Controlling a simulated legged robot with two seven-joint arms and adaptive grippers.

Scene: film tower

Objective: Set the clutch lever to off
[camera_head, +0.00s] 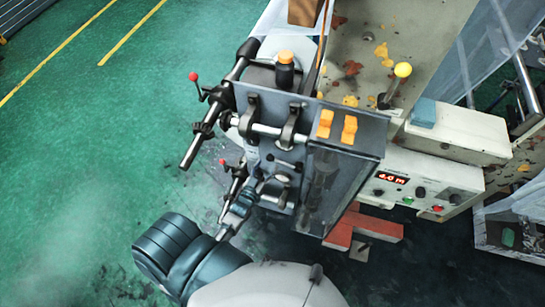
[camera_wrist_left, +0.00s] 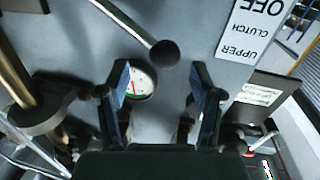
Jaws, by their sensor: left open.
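The clutch lever is a thin metal rod with a black ball knob (camera_wrist_left: 164,53) in the left wrist view. The rod runs in from the top left, across the grey panel. A white label (camera_wrist_left: 250,32) beside it reads UPPER, CLUTCH and OFF, upside down in this view. My left gripper (camera_wrist_left: 162,82) is open, its blue-padded fingers apart. The knob shows beyond and between the fingertips, and nothing is held. In the head view my left gripper (camera_head: 245,190) is at the machine's panel front; I cannot clearly pick out the lever there.
A round gauge (camera_wrist_left: 141,83) shows behind the left finger. Red-knobbed levers (camera_head: 194,77) and dark rods (camera_head: 203,135) jut from the machine's left side. A control box (camera_head: 415,185) with a lit display stands right. Green floor at left is clear.

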